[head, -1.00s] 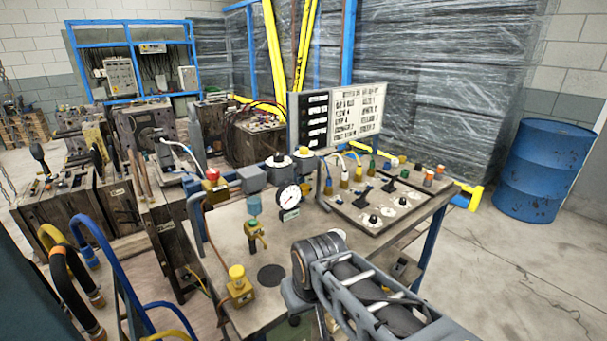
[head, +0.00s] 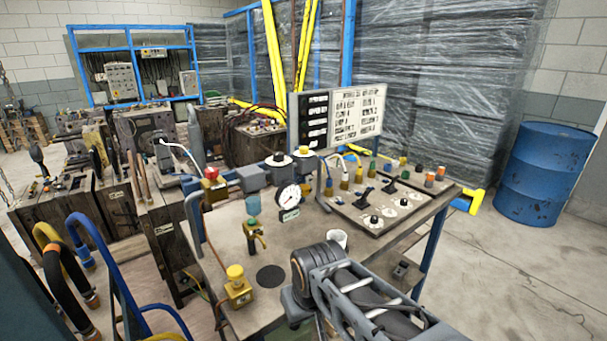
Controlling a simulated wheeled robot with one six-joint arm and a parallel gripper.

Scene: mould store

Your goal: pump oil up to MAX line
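A small teal translucent bowl (head: 253,204) hangs under a grey block (head: 251,179) above the bench. It may hold the oil; no MAX line can be read at this size. A yellow block with a round yellow knob (head: 236,274) stands at the bench's front left. A brass valve with a green top (head: 253,236) stands below the bowl. A round white dial gauge (head: 289,199) is right of the bowl. My arm reaches in from the lower right, and its bent joint covers the front of the bench. My gripper is not visible.
A white cup (head: 337,239) stands on the bench (head: 215,240) just behind my arm. A panel of knobs and levers (head: 375,222) fills the right side. Blue and black hoses (head: 110,255) are at left. A blue drum (head: 545,172) stands on open floor at right.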

